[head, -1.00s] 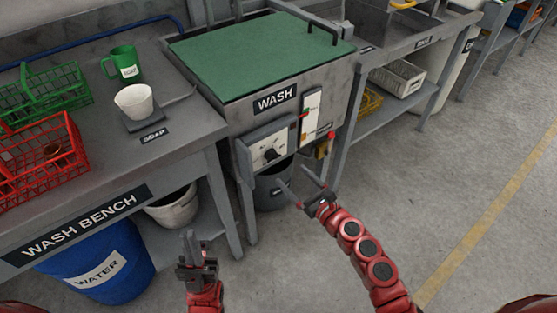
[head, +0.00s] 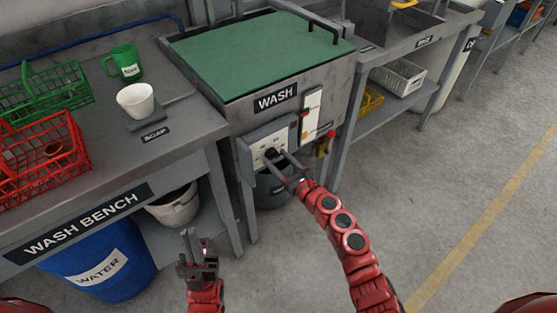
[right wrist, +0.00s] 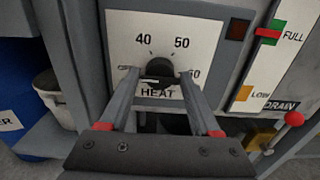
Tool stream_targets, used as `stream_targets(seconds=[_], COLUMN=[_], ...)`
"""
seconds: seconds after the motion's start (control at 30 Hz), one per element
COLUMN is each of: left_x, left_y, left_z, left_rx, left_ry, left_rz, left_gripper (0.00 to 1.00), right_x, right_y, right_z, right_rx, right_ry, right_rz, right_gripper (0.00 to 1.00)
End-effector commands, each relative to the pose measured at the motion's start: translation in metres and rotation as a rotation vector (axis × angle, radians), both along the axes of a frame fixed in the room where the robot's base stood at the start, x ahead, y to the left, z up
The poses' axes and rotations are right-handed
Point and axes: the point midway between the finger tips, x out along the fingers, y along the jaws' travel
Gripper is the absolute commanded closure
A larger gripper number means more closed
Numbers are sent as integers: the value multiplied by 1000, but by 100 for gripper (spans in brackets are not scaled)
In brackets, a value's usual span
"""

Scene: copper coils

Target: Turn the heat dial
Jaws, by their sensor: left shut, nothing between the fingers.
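The heat dial (head: 270,154) is a dark knob on a white plate on the front of the wash tank. In the right wrist view the dial (right wrist: 159,69) shows marks 40, 50 and 60 and the word HEAT below. Its pointer direction is hard to tell. My right gripper (head: 280,157) is at the dial. My left gripper (head: 191,243) is shut and empty, low in front of the bench, well apart from the dial.
The wash tank (head: 230,105) has a green lid. A level gauge (right wrist: 264,62) and a red-knobbed drain lever (right wrist: 294,119) sit right of the dial. The wash bench (head: 100,165) with crates and cups is at left, a blue water barrel (head: 100,262) below. The floor at right is clear.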

Motion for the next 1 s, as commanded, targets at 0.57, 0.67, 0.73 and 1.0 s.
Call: stream_targets(seconds=[0.57, 0.67, 0.73, 1.0], left_x=[0, 0, 0, 0], left_y=[0, 0, 0, 0], left_z=[0, 1, 1, 4], left_rx=[0, 0, 0, 0], left_ry=[0, 0, 0, 0], left_rz=[0, 0, 0, 0], left_gripper=[100, 100, 100, 100], right_x=[0, 0, 0, 1], right_y=[0, 0, 0, -1], right_z=[0, 0, 0, 0], right_rx=[23, 53, 84, 263], right_ry=[16, 40, 63, 193], right_rz=[0, 0, 1, 0], right_gripper=[93, 93, 93, 93])
